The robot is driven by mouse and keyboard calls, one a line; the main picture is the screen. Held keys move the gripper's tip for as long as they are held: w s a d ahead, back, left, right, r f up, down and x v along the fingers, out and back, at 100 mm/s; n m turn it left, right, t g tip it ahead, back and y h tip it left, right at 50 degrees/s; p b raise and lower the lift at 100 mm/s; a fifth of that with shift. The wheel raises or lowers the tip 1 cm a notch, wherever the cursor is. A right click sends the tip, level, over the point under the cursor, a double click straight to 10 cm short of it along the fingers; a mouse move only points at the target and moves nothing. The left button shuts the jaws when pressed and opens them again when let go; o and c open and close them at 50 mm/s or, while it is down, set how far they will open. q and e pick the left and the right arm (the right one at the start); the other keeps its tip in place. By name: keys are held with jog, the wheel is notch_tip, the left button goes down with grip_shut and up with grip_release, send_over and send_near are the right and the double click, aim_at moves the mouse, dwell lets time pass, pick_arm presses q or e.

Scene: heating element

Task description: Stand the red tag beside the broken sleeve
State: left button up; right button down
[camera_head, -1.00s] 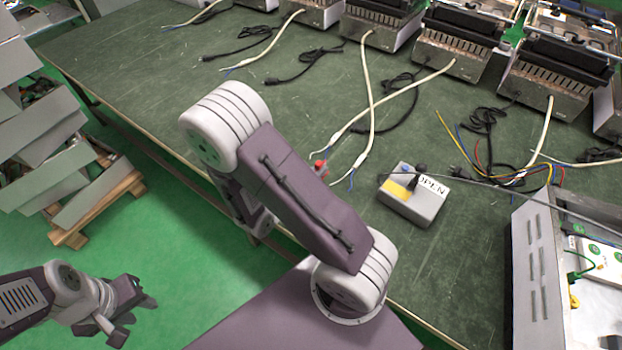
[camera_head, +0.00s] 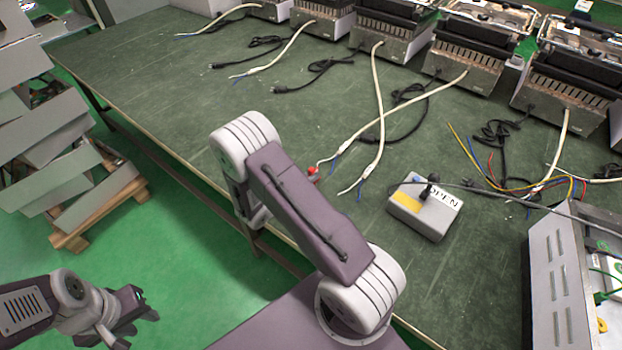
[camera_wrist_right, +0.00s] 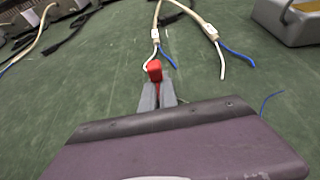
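The red tag (camera_wrist_right: 155,70) stands upright between the two grey fingertips of my right gripper (camera_wrist_right: 157,95) in the right wrist view. The fingers are closed on its lower part. In the head view the red tag (camera_head: 313,173) shows as a small red spot behind my right arm, which hides most of that gripper. Just beyond the tag, two pale cables end in a white sleeve (camera_wrist_right: 155,35) and a second sleeve (camera_wrist_right: 211,32) with blue and white wires. I cannot tell which sleeve is broken. My left gripper (camera_head: 138,326) is open and empty over the floor at lower left.
A grey box (camera_head: 425,209) with a yellow patch and an "OPEN" label lies right of the cables. Several metal appliances (camera_head: 385,40) line the bench's far side. A metal cabinet (camera_head: 556,275) stands at right. The green bench top (camera_head: 190,85) is clear at left.

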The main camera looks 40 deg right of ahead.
jog(key=shift+s, duration=0.1)
jog(key=c, duration=1.6)
grip_release()
jog(key=shift+f, duration=0.1)
jog(key=shift+c, duration=0.2)
